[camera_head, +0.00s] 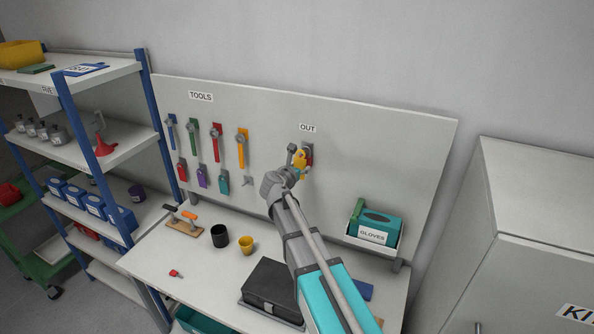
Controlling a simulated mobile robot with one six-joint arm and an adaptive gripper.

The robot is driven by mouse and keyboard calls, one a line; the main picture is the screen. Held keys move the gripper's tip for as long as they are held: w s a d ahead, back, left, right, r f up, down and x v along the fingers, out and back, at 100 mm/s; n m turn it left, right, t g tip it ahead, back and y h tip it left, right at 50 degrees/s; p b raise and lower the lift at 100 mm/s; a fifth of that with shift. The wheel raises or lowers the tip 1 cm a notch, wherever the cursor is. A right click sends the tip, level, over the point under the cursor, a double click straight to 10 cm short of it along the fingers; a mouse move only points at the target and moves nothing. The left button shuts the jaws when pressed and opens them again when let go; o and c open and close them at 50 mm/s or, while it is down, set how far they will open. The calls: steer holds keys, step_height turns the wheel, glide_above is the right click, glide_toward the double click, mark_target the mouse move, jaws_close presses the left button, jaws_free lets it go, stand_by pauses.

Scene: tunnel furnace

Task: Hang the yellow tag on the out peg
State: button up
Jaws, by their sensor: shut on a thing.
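The yellow tag (301,158) is at the tip of my gripper (299,162), which is shut on it. It is in front of the grey board, just below the OUT label (307,128). The out peg is hidden behind my gripper and the tag, so I cannot tell whether the tag touches it. A small dark and red patch shows just right of the tag; I cannot tell what it is.
Several colored tools hang under the TOOLS label (200,97), with tags below. An empty peg (248,181) is under the yellow tool (242,147). A gloves box (376,226) is right of my arm.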

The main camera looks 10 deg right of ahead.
steer(key=shift+x, duration=0.8)
steer(key=shift+w+d+f+b, duration=0.15)
steer(key=shift+w+d+b, duration=0.1)
steer(key=shift+w+b, duration=0.15)
steer(key=o, duration=1)
steer(key=shift+c, duration=0.2)
